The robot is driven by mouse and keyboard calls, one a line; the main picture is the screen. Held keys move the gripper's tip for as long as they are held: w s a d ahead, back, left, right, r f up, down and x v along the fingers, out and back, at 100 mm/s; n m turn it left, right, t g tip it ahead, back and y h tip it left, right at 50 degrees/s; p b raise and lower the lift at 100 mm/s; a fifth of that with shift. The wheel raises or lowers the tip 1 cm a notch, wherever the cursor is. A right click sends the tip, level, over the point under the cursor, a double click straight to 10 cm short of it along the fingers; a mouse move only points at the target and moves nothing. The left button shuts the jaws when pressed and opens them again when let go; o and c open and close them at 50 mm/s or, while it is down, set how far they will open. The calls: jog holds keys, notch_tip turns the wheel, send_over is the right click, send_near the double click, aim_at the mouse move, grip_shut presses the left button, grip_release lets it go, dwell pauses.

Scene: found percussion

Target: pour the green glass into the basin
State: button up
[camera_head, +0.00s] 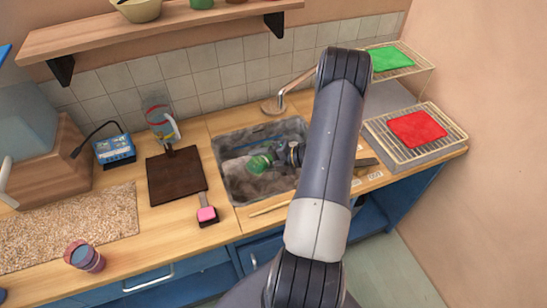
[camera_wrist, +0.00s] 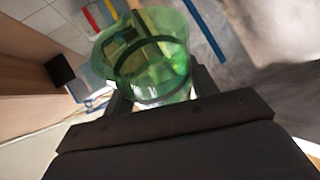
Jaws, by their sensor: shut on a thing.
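The green glass (camera_head: 260,163) is held by my gripper (camera_head: 279,157) over the basin. In the head view it lies tipped on its side, its far end toward the left. In the wrist view the translucent green glass (camera_wrist: 150,45) sits between the dark fingers of my gripper (camera_wrist: 160,88), which are shut on it. I cannot tell what is in the glass or whether anything is flowing. The grey, stone-like basin (camera_head: 262,191) is sunk in the wooden counter. My arm hides its right side.
A faucet (camera_head: 272,104) stands behind the basin. A dark board (camera_head: 174,177), a pink-ended tool (camera_head: 207,214) and a clear jug (camera_head: 160,118) are to the left. A wire rack with a red cloth (camera_head: 417,129) is to the right. A wooden stick (camera_head: 268,208) lies in front.

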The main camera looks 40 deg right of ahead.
jog(key=shift+d+r, duration=0.1)
jog(key=shift+r, duration=0.1)
dwell(0.4)
jog(key=f+b, duration=0.1)
jog(key=a+f+n+h+b, duration=0.1)
jog(key=b, duration=0.1)
jog(key=a+f+b, duration=0.1)
jog(key=b, duration=0.1)
jog(key=shift+s+n+h, duration=0.3)
jog(key=shift+n, duration=0.1)
jog(key=shift+r, duration=0.3)
jog(key=f+n+h+b, duration=0.1)
jog(key=b, duration=0.1)
jog(key=shift+f+b, duration=0.1)
jog(key=shift+b, duration=0.25)
jog(key=a+n+t+h+b, duration=0.1)
jog(key=n+h+b, duration=0.1)
jog(key=b, duration=0.5)
jog(key=a+n+t+h+b, duration=0.1)
jog(key=n+h+b, duration=0.1)
jog(key=b, duration=0.6)
jog(key=s+a+n+t+h+b, duration=0.1)
jog(key=n+h+b, duration=0.1)
jog(key=b, duration=0.6)
jog(key=shift+a+n+h, duration=0.1)
jog(key=shift+n+h, duration=0.3)
jog(key=shift+n, duration=0.1)
jog(key=shift+s+a+t+b, duration=0.1)
jog(key=shift+t+b, duration=0.2)
jog(key=shift+b, duration=0.35)
